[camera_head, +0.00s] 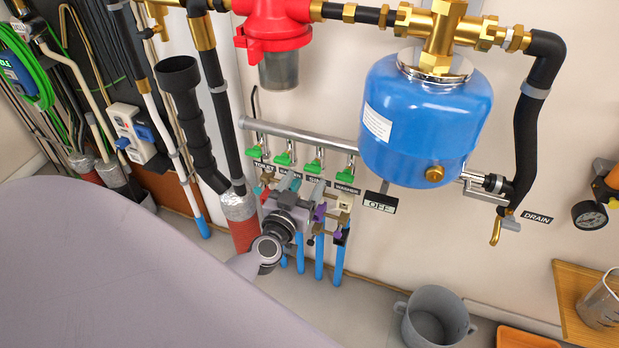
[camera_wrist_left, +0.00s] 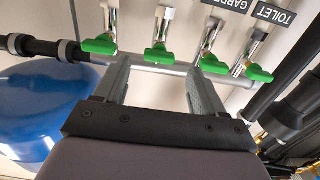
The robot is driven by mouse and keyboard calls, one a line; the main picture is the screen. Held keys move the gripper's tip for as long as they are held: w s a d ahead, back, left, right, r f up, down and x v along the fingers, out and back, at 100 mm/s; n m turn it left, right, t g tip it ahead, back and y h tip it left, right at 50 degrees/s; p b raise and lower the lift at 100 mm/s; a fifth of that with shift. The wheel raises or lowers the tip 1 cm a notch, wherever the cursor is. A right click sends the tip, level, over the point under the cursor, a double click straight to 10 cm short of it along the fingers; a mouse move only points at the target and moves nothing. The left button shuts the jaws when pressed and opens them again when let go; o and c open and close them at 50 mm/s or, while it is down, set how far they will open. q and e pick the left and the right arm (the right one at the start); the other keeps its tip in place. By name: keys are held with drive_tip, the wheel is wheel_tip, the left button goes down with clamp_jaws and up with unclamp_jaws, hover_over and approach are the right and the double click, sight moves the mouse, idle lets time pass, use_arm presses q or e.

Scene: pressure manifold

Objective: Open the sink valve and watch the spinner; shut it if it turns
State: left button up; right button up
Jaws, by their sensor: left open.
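The sink valve's green handle (camera_head: 314,167) is third from the left in a row of similar handles under the grey manifold pipe (camera_head: 300,135). The SINK label (camera_head: 317,181) is just below it. In the left wrist view the sink handle (camera_wrist_left: 157,55) lies crosswise, like its neighbours. My left gripper (camera_head: 289,183) is open and empty, below the handles in the head view. In the wrist view its fingertips (camera_wrist_left: 158,68) are spread on both sides of the sink handle; contact cannot be told. I cannot make out the spinner; my gripper covers part of the fittings. My right gripper is not in view.
The garden (camera_wrist_left: 213,64) and washer (camera_wrist_left: 98,45) handles flank the sink handle closely. A blue tank (camera_head: 425,120) hangs at right, above an OFF sign (camera_head: 379,202). Blue pipes (camera_head: 319,255) run down below. A grey bucket (camera_head: 435,315) stands on the floor.

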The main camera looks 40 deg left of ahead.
sight(311, 172)
use_arm(q)
drive_tip(key=shift+b+x, duration=0.35)
drive_tip(key=shift+x, duration=1.4)
drive_tip(key=shift+d, duration=0.1)
drive_tip(key=c, duration=1.1)
drive_tip(key=shift+o, duration=0.2)
